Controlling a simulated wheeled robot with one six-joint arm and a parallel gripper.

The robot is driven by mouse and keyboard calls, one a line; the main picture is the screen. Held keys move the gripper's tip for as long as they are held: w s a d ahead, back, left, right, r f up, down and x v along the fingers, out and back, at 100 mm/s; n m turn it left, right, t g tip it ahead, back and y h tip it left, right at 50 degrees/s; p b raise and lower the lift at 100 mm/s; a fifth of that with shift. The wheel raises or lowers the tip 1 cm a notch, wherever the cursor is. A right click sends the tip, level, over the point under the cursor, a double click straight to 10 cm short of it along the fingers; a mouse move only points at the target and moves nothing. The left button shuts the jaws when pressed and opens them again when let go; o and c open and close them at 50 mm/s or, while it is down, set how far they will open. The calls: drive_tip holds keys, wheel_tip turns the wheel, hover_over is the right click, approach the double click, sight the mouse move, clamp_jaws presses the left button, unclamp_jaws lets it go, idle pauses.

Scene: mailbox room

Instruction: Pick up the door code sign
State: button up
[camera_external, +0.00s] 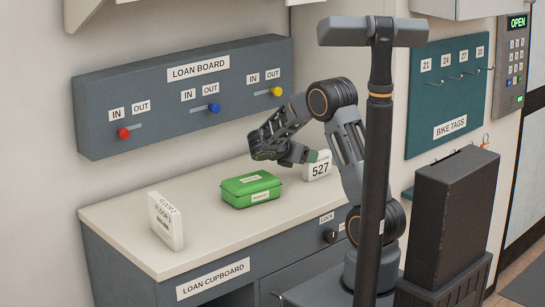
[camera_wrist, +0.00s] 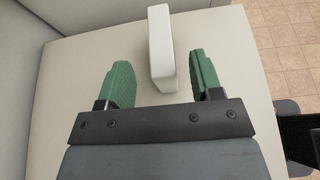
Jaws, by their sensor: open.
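The door code sign (camera_external: 318,166), a small white block with "527" on its face, stands upright on the pale counter toward its right end. My gripper (camera_external: 311,157) is beside it, with a green fingertip close to the sign's upper left edge. In the wrist view my gripper (camera_wrist: 163,72) is open, its two green fingers spread wide. The white sign (camera_wrist: 162,48) appears edge-on between and ahead of them, with gaps on both sides.
A green box (camera_external: 250,189) sits on the counter (camera_external: 120,218) just left of the gripper. Another white printed sign (camera_external: 166,221) stands near the left end. The loan board (camera_external: 185,95), with red, blue and yellow knobs, is on the wall behind. The counter between box and left sign is clear.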

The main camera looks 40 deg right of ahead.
drive_tip(key=shift+p+x, duration=0.5)
drive_tip(key=shift+x, duration=2.15)
drive_tip(key=c, duration=1)
